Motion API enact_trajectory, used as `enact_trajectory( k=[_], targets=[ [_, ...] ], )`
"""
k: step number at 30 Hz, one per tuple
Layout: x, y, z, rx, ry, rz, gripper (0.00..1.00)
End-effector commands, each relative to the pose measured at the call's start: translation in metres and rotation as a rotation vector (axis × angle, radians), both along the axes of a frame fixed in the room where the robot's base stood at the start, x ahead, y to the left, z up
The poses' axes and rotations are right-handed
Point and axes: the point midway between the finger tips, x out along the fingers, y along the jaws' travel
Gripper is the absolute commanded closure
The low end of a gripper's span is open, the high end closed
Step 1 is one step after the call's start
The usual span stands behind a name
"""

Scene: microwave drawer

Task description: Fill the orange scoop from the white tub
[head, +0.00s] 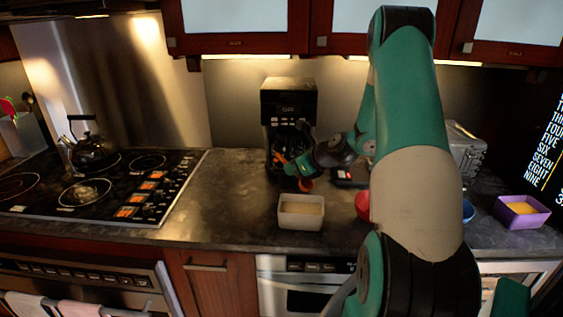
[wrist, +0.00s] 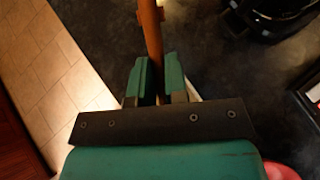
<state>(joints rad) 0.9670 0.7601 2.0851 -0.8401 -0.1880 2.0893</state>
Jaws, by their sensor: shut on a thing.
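The white tub (head: 301,212) stands on the counter near its front edge, with a yellowish fill inside. The orange scoop (head: 306,184) hangs from my gripper (head: 291,166), above and behind the tub in the head view. In the wrist view my gripper (wrist: 159,84) is shut on the scoop's orange handle (wrist: 152,35), which runs up between the two green fingers. The scoop's bowl is small in the head view, and I cannot tell whether it holds anything. In the wrist view the gripper hides most of the tub; only pale slivers show beside the fingers.
A coffee maker (head: 288,105) stands behind the gripper. A stove with a kettle (head: 93,150) is on the left. A red round thing (head: 362,205) sits right of the tub, partly behind my arm. A purple tub (head: 522,211) is far right. The counter left of the white tub is clear.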

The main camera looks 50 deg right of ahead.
Motion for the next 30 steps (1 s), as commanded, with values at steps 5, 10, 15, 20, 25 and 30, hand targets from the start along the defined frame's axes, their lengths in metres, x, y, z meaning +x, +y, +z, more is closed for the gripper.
enact_trajectory(
  k=[5, 10, 15, 20, 25, 30],
  targets=[
    [0.0, 0.0, -0.005, 0.0, -0.002, 0.0, 1.0],
    [0.0, 0.001, -0.014, 0.0, -0.001, 0.001, 1.0],
    [0.0, 0.0, -0.026, 0.0, -0.001, 0.001, 1.0],
    [0.0, 0.0, -0.037, 0.0, -0.001, 0.001, 1.0],
    [0.0, 0.0, -0.047, 0.001, 0.0, 0.001, 1.0],
    [0.0, 0.0, -0.059, 0.001, -0.001, 0.001, 1.0]
  ],
)
